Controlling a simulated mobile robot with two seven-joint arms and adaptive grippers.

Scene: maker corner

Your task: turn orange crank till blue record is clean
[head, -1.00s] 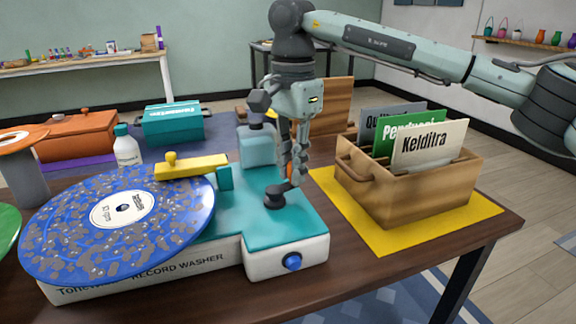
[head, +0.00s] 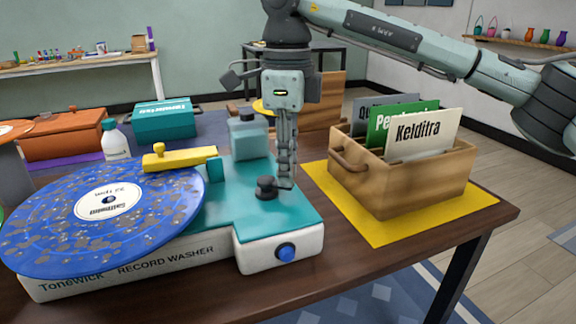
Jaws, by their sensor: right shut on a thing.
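The blue record (head: 150,226) lies flat on the record washer (head: 222,248) at the left, with many grey-brown dirt patches on it. A yellow arm (head: 180,158) reaches over its back edge. The crank's dark hub (head: 267,188) stands on the washer's teal top. My right gripper (head: 287,180) points down just right of the hub and is shut on the crank's handle. Its fingers hide the orange handle. My left gripper is not in view.
A wooden crate (head: 405,185) with record dividers stands on a yellow mat (head: 375,232) to the right. A teal bottle (head: 248,137) stands behind the crank, close to my gripper. A white bottle (head: 115,142) and a teal box (head: 166,120) are further back.

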